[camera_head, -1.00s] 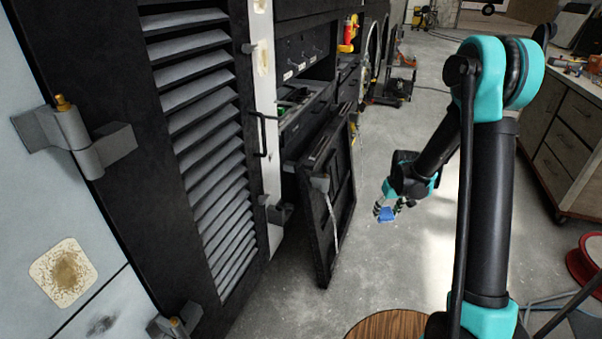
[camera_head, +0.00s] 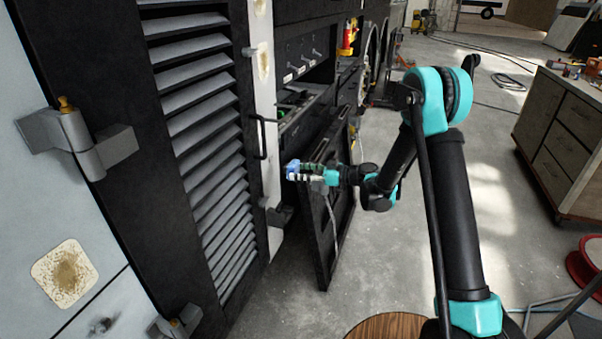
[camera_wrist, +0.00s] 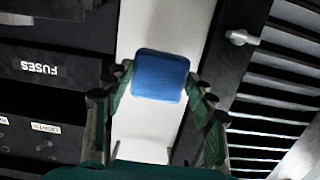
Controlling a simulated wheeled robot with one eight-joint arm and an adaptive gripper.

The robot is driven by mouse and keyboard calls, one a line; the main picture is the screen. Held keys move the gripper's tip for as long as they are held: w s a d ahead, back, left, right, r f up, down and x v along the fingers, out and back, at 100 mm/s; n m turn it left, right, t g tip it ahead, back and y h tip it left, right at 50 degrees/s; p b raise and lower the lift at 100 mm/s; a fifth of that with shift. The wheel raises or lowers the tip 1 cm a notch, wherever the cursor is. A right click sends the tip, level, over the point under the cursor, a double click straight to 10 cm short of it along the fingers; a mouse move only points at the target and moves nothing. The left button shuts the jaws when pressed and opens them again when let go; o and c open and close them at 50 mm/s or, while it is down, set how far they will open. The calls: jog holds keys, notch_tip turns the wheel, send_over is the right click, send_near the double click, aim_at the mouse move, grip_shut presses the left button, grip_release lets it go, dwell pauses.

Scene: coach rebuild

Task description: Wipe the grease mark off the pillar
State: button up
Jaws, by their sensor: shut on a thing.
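The pillar (camera_head: 268,120) is the narrow white upright between the louvred door and the open dark compartment. It also shows as a pale strip in the wrist view (camera_wrist: 143,128). My gripper (camera_head: 303,173) is shut on a blue block (camera_head: 292,169), probably a sponge or cloth. In the wrist view the block (camera_wrist: 159,75) sits between both fingertips, in front of the pillar. I cannot tell whether it touches the surface. I see no clear dark grease mark on the visible pillar; the block hides part of it. A tan, rough patch (camera_head: 263,65) shows higher up.
The louvred door (camera_head: 205,130) with its black handle (camera_head: 262,137) is left of the pillar. A dark panel (camera_head: 325,235) hangs open just below my gripper. A label reading "FUSES" (camera_wrist: 46,68) is beside the pillar. Open concrete floor (camera_head: 400,260) lies to the right.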

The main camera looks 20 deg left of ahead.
send_near(270, 166)
jog(key=shift+w+a+f, duration=0.1)
jog(key=shift+a+f, duration=0.15)
jog(key=shift+a, duration=0.65)
jog(key=shift+w+a+f, duration=0.1)
jog(key=shift+a+f, duration=0.15)
jog(key=shift+a, duration=0.65)
jog(key=shift+a, duration=0.95)
jog(key=shift+d+r, duration=0.1)
jog(key=shift+r, duration=1.9)
jog(key=shift+f, duration=0.1)
jog(key=shift+a+f, duration=0.1)
jog(key=shift+f, duration=0.65)
jog(key=shift+a+f, duration=0.15)
jog(key=shift+f, duration=1)
jog(key=shift+c, duration=0.4)
jog(key=shift+a, duration=0.1)
jog(key=shift+c, duration=0.5)
